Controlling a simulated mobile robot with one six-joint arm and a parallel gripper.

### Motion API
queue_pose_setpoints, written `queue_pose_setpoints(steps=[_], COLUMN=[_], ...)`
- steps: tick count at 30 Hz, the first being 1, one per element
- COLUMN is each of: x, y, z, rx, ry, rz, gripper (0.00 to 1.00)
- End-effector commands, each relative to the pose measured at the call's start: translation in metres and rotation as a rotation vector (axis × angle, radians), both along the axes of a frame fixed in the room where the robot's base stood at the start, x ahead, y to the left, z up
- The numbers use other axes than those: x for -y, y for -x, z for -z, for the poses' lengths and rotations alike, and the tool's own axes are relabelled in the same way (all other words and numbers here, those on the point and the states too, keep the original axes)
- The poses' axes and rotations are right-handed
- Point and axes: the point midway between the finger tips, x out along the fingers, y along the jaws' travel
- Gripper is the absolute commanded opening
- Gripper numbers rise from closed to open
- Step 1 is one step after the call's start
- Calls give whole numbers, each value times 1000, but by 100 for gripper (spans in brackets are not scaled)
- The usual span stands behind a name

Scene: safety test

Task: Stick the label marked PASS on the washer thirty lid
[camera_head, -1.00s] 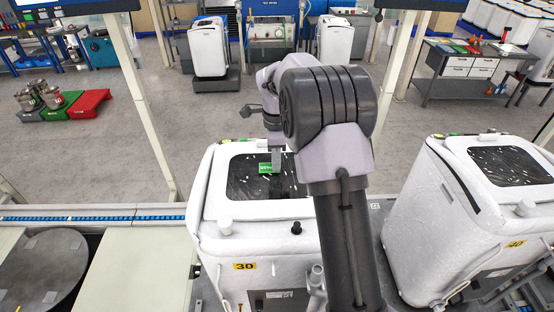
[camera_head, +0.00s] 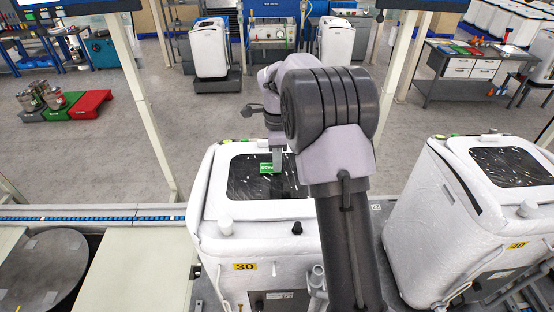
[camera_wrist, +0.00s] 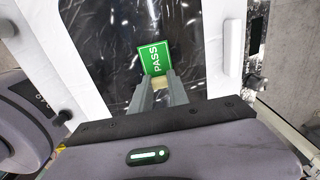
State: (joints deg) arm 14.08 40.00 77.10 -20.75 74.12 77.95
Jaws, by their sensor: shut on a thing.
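The green label (camera_wrist: 154,58) reads PASS in white in the wrist view. In the head view the label (camera_head: 266,168) shows over the dark glass lid of washer thirty. My gripper (camera_wrist: 158,80) is shut on the label's near edge, where a tan strip shows between the fingers. My gripper also shows in the head view (camera_head: 277,166). Washer thirty (camera_head: 258,245) is white, with a yellow 30 tag on its front. Its dark lid (camera_head: 248,186) lies below the label, shiny with white reflections. I cannot tell whether the label touches the lid.
A second white washer (camera_head: 458,225), tagged 40, stands to the right. A blue conveyor rail (camera_head: 85,218) and a dark round plate (camera_head: 45,265) lie at the left. Frame posts (camera_head: 140,110) stand behind. The floor beyond is mostly open.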

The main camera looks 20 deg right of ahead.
Motion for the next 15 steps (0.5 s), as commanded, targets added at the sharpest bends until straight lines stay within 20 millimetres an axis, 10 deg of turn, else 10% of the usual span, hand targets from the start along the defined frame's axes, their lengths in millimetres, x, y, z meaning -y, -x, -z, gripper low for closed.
queue_pose_setpoints(steps=[15], x=[0], y=[0], z=[7], rx=[0], ry=[0], rz=[0], gripper=[1])
